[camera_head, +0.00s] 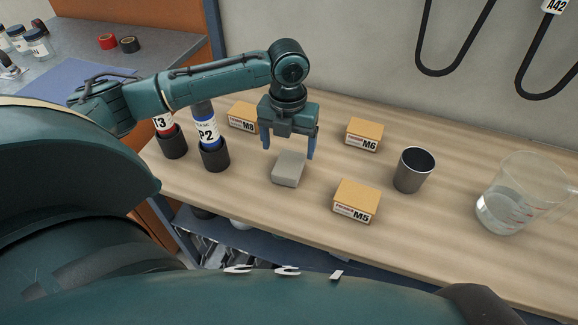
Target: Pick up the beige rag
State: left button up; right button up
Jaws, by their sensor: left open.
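The beige rag (288,169) looks like a small grey-beige folded block lying on the wooden bench. My left gripper (288,148) points down just over and behind it, with its two blue fingers apart and nothing between them that I can make out. The fingers straddle the rag's far side in the picture; whether they reach down beside it or stay above it, I cannot tell. My right gripper does not show.
Box M8 (243,116), box M6 (364,134) and box M5 (357,201) stand around the rag. Bottle P2 (207,132) in a black holder is to its left, beside another bottle (165,125). A metal cup (413,170) and a clear jug (512,200) stand at right.

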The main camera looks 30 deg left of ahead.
aim_at(291, 159)
pick_arm(q)
jog(key=f, duration=0.5)
jog(key=shift+d, duration=0.3)
jog(key=shift+r, duration=0.1)
jog(key=shift+c, duration=0.6)
jog(key=c, duration=0.9)
jog(key=shift+c, duration=0.2)
